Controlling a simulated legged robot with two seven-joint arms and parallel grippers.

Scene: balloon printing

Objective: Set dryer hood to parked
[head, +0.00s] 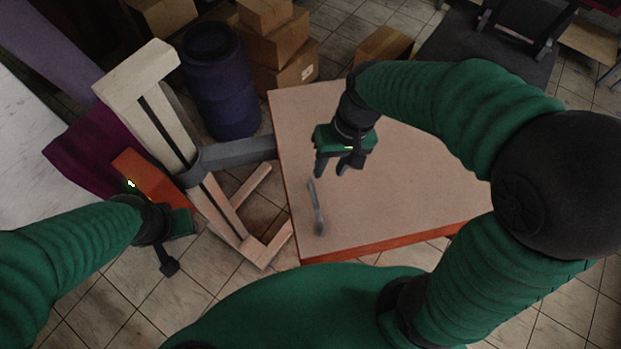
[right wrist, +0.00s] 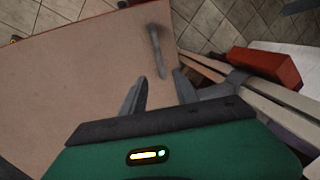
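A pale wooden stand (head: 150,105) with a dark slot leans beside the table's left edge in the head view. A grey arm (head: 238,153) reaches from it to the table edge, and an orange-red box (head: 152,188) is at its left side. I cannot tell which part is the dryer hood. My right gripper (head: 336,172) is over the table, open and empty. Its two fingers (right wrist: 160,88) stand apart in the right wrist view, with the red box (right wrist: 268,65) to their right. My left gripper (head: 172,255) is below the red box; its finger gap is unclear.
A grey spoon-like tool (head: 317,207) lies on the tan table (head: 410,190) below my right gripper. It also shows in the right wrist view (right wrist: 157,48). A dark blue barrel (head: 220,85) and cardboard boxes (head: 285,50) stand behind the stand. The table's right side looks clear.

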